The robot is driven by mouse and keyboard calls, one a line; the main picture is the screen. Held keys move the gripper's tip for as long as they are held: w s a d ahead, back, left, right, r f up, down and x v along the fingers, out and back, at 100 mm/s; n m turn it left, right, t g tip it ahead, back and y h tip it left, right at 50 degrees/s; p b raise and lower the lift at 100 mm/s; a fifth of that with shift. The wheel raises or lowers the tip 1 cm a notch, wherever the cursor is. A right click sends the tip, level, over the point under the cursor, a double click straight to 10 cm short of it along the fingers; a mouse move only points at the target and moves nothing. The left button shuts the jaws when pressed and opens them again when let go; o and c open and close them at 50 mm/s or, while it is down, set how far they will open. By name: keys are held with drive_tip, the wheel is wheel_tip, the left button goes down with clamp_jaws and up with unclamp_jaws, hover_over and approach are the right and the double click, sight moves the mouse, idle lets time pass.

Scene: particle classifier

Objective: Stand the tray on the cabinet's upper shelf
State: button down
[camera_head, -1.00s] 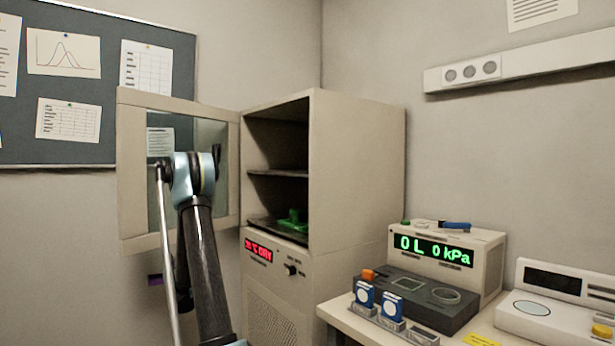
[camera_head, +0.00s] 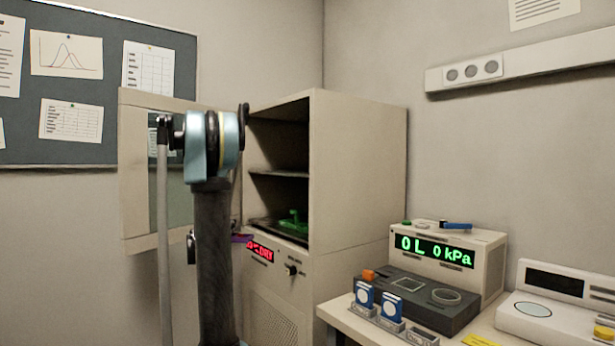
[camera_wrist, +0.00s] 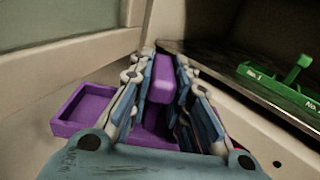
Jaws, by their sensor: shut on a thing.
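A purple tray (camera_wrist: 82,112) with low walls and an upright purple handle shows in the wrist view. My gripper (camera_wrist: 164,78) is shut on the handle. In the head view only a sliver of the purple tray (camera_head: 241,238) shows beside my arm, which hides the gripper. It is in front of the beige cabinet (camera_head: 355,160), near the height of its red display. The cabinet's upper shelf (camera_head: 280,173) looks bare where visible. A green tray with a handle (camera_head: 292,220) sits on the lower level; it also shows at the right of the wrist view (camera_wrist: 275,85).
The cabinet door (camera_head: 180,105) stands open to the left, close beside my arm. A bench (camera_head: 340,318) at the right carries a pump unit (camera_head: 470,255), a dark block and small blue-and-white items. A pinboard hangs on the wall at left.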

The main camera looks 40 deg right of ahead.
drive_tip(key=s+d+r+m+g+h, duration=0.1)
drive_tip(key=s+d+r, duration=0.25)
drive_tip(key=r, duration=0.55)
drive_tip(key=s+d+r+m+g+h, duration=0.15)
drive_tip(key=d+r, duration=0.25)
drive_tip(key=r, duration=0.4)
drive_tip(key=s+d+r+m+g+h, duration=0.2)
drive_tip(key=s+d+r+g, duration=0.15)
drive_tip(key=s+r, duration=1.15)
drive_tip(key=shift+w+a+f+x, duration=0.15)
drive_tip(key=shift+f+x, duration=0.35)
drive_tip(key=shift+x, duration=2.7)
drive_tip(key=shift+w+f+x, duration=0.2)
drive_tip(key=shift+f+x, duration=0.3)
drive_tip(key=shift+x, duration=2.7)
drive_tip(key=shift+w+a+f+x, duration=0.15)
drive_tip(key=shift+f+x, duration=0.35)
drive_tip(key=shift+x, duration=2.75)
drive_tip(key=c, duration=1.5)
unclamp_jaws()
drive_tip(key=shift+f, duration=0.1)
